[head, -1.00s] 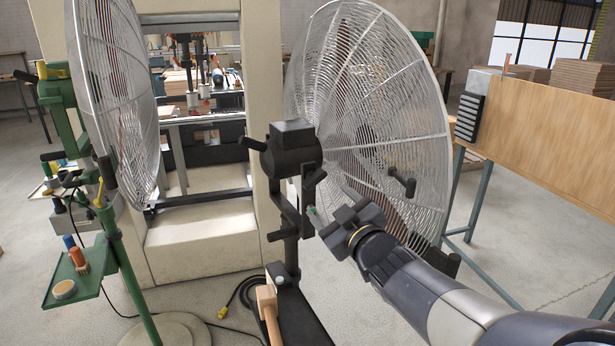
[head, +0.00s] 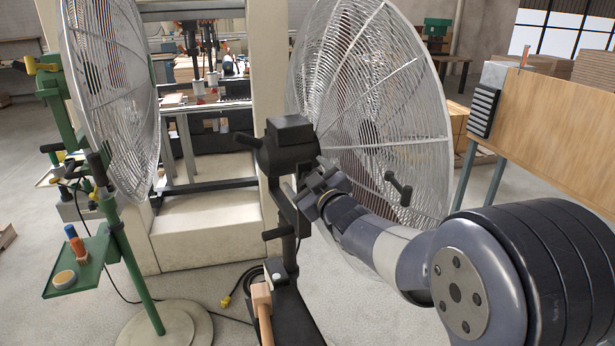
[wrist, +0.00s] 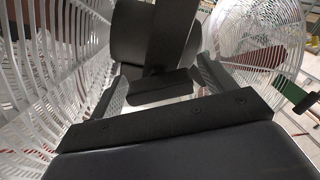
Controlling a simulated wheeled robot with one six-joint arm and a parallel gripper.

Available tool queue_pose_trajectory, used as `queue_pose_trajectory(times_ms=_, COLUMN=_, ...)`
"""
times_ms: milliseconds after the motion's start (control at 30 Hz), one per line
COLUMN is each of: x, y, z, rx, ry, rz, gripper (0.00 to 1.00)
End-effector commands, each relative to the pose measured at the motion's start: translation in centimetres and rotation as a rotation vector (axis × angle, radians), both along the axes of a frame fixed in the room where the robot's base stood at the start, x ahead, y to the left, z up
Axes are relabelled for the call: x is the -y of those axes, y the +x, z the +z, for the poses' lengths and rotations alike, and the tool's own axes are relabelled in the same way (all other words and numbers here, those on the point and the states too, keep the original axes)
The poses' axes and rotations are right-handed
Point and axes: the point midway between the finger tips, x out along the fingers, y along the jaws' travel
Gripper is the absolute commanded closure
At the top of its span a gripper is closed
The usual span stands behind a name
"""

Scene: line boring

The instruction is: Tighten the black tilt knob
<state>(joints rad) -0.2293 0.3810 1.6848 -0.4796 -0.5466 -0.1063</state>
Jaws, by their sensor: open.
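The black pedestal fan has a motor housing (head: 287,145) on a post (head: 290,245), with a large wire cage (head: 385,110) on its right. My gripper (head: 314,182) is at the bracket just below and right of the housing. In the wrist view my gripper (wrist: 163,90) is open, one finger on each side of a short black bar-shaped knob (wrist: 158,86), which looks like the tilt knob. I cannot tell whether the fingers touch it. In the head view my gripper hides this knob. The housing shows dark above it in the wrist view (wrist: 130,35).
Another black handle (head: 398,188) stands in front of the cage, close above my arm. A black lever (head: 277,233) sticks out from the post. A second fan (head: 108,90) and a green stand (head: 130,250) are at left. A wooden bench panel (head: 545,130) is at right.

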Motion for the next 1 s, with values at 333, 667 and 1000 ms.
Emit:
queue_pose_trajectory(times_ms=333, x=0.03, y=-0.02, z=0.01, rx=0.000, ry=0.000, rz=0.000, gripper=0.47)
queue_pose_trajectory(times_ms=667, x=0.03, y=-0.03, z=0.01, rx=-0.001, ry=0.002, rz=0.000, gripper=0.66)
queue_pose_trajectory(times_ms=1000, x=0.05, y=-0.01, z=0.05, rx=-0.054, ry=0.106, rz=0.000, gripper=0.66)
